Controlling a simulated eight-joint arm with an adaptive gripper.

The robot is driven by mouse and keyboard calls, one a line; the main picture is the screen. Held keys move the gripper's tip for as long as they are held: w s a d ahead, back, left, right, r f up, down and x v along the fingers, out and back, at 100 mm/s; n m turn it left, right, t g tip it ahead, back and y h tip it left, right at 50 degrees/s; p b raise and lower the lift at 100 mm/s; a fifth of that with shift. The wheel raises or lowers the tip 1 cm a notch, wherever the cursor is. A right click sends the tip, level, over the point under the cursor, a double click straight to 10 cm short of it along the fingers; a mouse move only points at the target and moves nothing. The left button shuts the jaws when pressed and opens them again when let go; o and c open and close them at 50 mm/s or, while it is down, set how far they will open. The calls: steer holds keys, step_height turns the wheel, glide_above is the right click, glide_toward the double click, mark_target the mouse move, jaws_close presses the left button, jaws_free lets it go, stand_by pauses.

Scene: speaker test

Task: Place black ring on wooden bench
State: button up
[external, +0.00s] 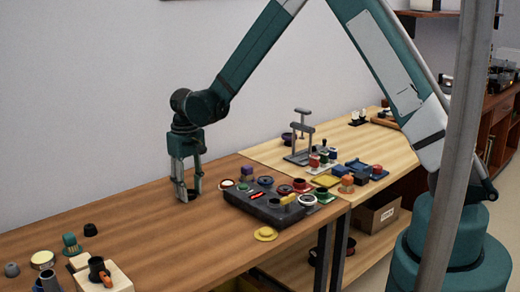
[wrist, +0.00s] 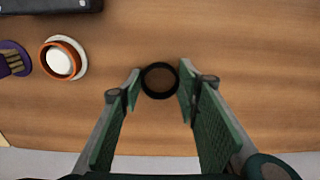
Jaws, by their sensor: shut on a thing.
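The black ring (wrist: 160,94) sits between my fingertips in the wrist view, with brown wood showing through its hole. My gripper (wrist: 160,90) is shut on it, one finger against each side. In the external view my gripper (external: 187,193) points down at the bare brown wooden bench (external: 130,222), close to the wall. The ring is mostly hidden there behind the fingertips. The ring is at or very near the bench top; I cannot tell if it touches. The bench surface also fills most of the wrist view (wrist: 230,40).
A dark box (external: 262,205) with several coloured parts stands right of my gripper. A yellow disc (external: 265,233) lies in front of it. A white-and-orange round part (wrist: 62,62) is left in the wrist view. Small parts and a wooden block (external: 105,278) are at front left.

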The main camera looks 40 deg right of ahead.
steer(key=shift+f, duration=0.1)
steer(key=o, duration=0.8)
steer(key=shift+c, duration=0.2)
step_height(320, 180, up, 12)
steer(key=p, duration=0.1)
steer(key=shift+p, duration=0.3)
steer(key=shift+r, duration=0.25)
stand_by(0.6)
